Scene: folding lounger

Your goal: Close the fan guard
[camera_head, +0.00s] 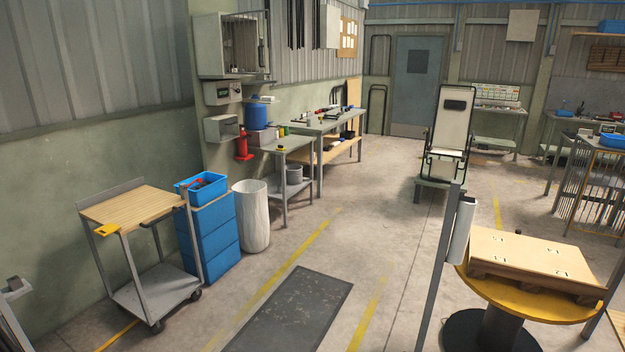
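I cannot make out a fan or a fan guard for certain in the head view. A folding lounger (450,125) with a dark frame and pale panels stands upright on a low stand at the back, right of centre. A barred, cage-like rack (590,195) stands at the right edge and is partly cut off. My gripper is not in view.
A wooden-topped cart (130,206), blue crates (208,240) and a white bin (251,215) line the left wall. A round yellow table (530,302) and a grey post (437,270) stand at front right. The middle floor with a dark mat (290,310) is clear.

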